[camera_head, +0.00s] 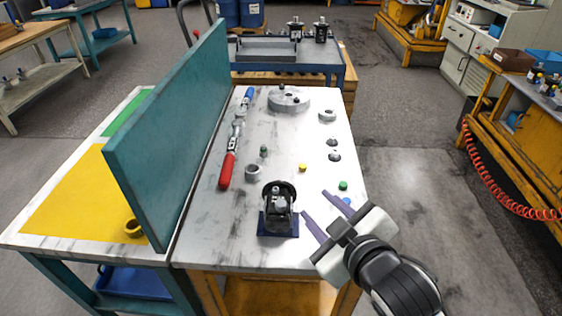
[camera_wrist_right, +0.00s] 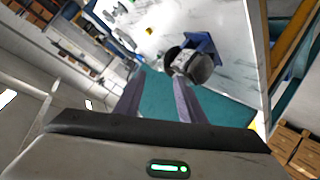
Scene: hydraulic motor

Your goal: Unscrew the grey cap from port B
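The hydraulic motor (camera_head: 278,211) is a dark grey body with a round black flange, standing on a blue base (camera_head: 267,230) near the front of the white tabletop. A small light grey piece shows on its upper part; I cannot tell whether it is the grey cap or which port is B. My right gripper (camera_head: 314,203) is open and empty, just right of the motor and apart from it. In the right wrist view the motor (camera_wrist_right: 200,68) lies beyond the two spread fingers (camera_wrist_right: 158,80). My left gripper is not in view.
A tall teal panel (camera_head: 175,130) borders the tabletop's left side. A red-handled wrench (camera_head: 228,165) lies beside it. A grey ring (camera_head: 253,172), a yellow cap (camera_head: 302,167), a green cap (camera_head: 343,185) and a blue cap (camera_head: 347,201) lie nearby. A round grey plate (camera_head: 288,101) lies at the back.

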